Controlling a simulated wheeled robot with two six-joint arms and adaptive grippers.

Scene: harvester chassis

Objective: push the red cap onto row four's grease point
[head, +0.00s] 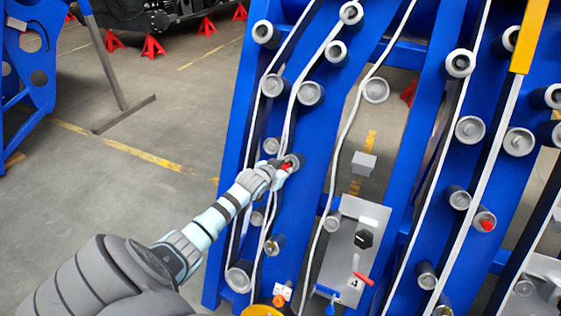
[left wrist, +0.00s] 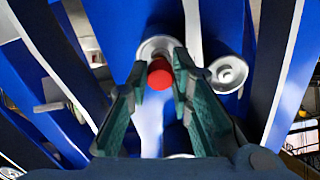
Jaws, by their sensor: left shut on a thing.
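The red cap (head: 286,167) is at the tips of my left gripper (head: 274,175) in the head view. In the left wrist view the red cap (left wrist: 160,73) sits between the fingertips (left wrist: 160,80), which are shut on it. Right behind the cap is a grey round fitting (left wrist: 154,46) on a blue beam; it also shows in the head view (head: 296,159). I cannot tell whether cap and fitting touch. A plate (head: 346,240) marked "4" stands to the right of this beam. My right gripper is not in view.
Several grey round fittings line the blue beams, with pale hoses running between them. Another fitting (left wrist: 229,72) is close to the right of the fingers. A different red cap (head: 487,225) sits on a fitting farther right. Open floor (head: 130,190) lies to the left.

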